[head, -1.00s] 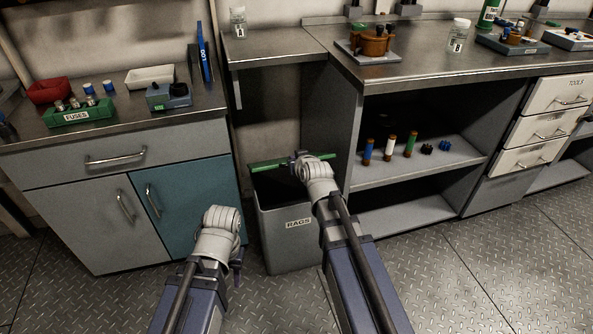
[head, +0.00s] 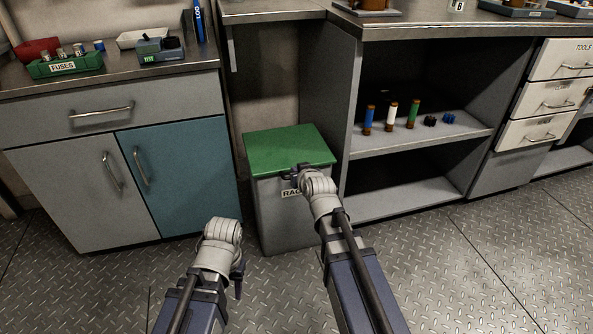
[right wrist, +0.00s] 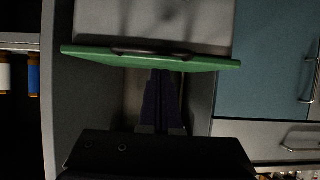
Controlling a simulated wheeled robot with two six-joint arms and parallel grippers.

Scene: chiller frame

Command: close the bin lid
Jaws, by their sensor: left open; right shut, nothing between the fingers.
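The grey bin (head: 277,215) labelled RAGS stands between the cabinet and the shelf unit. Its green lid (head: 285,148) lies across the top, looking flat and covering the opening. In the right wrist view the lid (right wrist: 200,62) shows edge-on as a green strip against the grey bin (right wrist: 155,22). My right gripper (head: 294,175) is at the lid's front edge, shut and empty; its dark fingers (right wrist: 162,95) point at the lid in the wrist view. Whether they touch it is unclear. My left gripper (head: 238,282) hangs low in front of the bin, apart from it, open.
A cabinet with a teal door (head: 180,178) stands close on the bin's left. An open shelf (head: 425,140) with several small cylinders is on its right. A counter (head: 270,10) overhangs behind. The metal floor (head: 480,260) in front is clear.

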